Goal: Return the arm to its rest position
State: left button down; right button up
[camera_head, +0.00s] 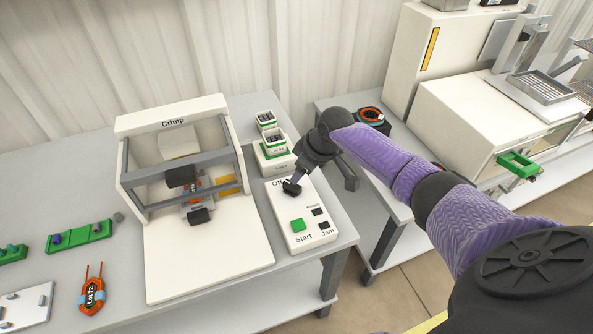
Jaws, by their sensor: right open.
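My right arm (385,160) comes in from the right with purple links and a black wrist. Its gripper (292,187) is open, with its tips over the upper part of a white control panel (297,238). The panel carries a green Start button (298,225), small black Jam and Ready parts, and an "Off" label beside the fingertips. Whether the fingertips touch the panel I cannot tell. My left gripper is out of view.
A white Crimp machine (255,255) stands left of the panel. An orange Lot 72 coil (93,291) and a green holder (80,237) lie at the left. Stacked green-and-white boxes (272,155) stand behind the panel. Right of a gap, another bench holds a white machine (465,125).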

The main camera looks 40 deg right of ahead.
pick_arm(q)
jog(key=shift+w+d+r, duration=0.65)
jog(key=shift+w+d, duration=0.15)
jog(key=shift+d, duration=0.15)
pick_arm(e)
jog(key=v, duration=0.2)
jog(key=shift+s+r, duration=0.1)
jog(key=shift+r, duration=0.2)
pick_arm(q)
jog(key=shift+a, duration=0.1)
